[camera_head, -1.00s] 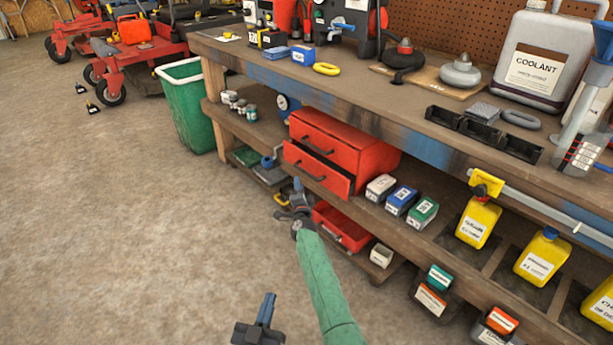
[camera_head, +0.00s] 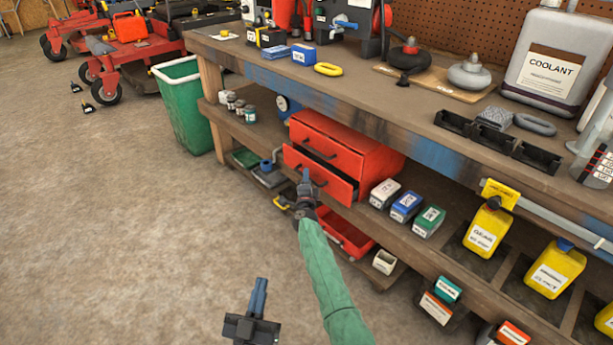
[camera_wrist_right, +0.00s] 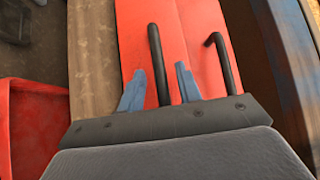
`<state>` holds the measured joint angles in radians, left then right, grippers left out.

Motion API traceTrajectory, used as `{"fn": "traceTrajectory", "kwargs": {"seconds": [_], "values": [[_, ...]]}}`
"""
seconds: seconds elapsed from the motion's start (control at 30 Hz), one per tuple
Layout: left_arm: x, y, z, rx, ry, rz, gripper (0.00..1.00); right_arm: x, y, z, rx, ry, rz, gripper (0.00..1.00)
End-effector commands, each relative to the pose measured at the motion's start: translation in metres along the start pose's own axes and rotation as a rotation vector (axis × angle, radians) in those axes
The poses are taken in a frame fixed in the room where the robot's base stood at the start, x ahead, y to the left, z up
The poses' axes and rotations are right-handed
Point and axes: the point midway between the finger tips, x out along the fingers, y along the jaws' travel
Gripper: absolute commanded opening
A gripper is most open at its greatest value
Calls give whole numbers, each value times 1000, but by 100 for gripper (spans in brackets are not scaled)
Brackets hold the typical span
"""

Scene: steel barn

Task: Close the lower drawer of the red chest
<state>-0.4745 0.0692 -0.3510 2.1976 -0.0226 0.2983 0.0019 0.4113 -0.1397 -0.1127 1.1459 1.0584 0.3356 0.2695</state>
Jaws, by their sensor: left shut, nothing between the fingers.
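The red chest (camera_head: 365,148) stands on the middle shelf under the bench. Its lower drawer (camera_head: 335,187) sticks out, with a dark gap above its front; the upper drawer (camera_head: 325,148) looks flush. My right gripper (camera_head: 306,176) is at the front of the lower drawer. In the right wrist view its two blue fingers (camera_wrist_right: 159,86) are apart, one on each side of the lower drawer's black handle (camera_wrist_right: 154,50). I cannot tell whether they touch it. The upper handle (camera_wrist_right: 220,60) lies to the right. My left gripper (camera_head: 259,295) is shut and empty over the floor.
Small labelled boxes (camera_head: 406,206) stand right of the chest. A red bin (camera_head: 345,238) sits on the low shelf beneath; it also shows in the right wrist view (camera_wrist_right: 35,125). A green bin (camera_head: 182,105) stands to the left. The floor in front is clear.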

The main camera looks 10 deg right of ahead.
Motion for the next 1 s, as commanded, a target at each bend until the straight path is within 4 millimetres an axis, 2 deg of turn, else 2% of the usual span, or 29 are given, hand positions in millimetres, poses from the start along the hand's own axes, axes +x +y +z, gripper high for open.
{"fn": "traceTrajectory", "kwargs": {"seconds": [0.27, 0.43, 0.73, 0.77, 0.83, 1.0], "values": [[0, 0, -1, 0, 3, 0, 0, 0, 0, 0, 0, 0, 0, 32], [-2, 1, 0, -1, 0, 0, 0, 0, 0, 0, 0, 0, 0, 0], [-2, 1, 0, 0, 8, 1, 0, 3, 2, -3, -1, 0, 1, 0], [0, 2, -5, 2, 24, 2, 0, 4, 3, -5, -1, 0, 1, 0], [10, 3, -33, 6, 112, 7, 0, 9, 5, -10, -1, 1, 1, 0], [15, 5, -76, 17, 257, 17, 0, 21, 8, -21, -3, 0, 0, 0]]}}
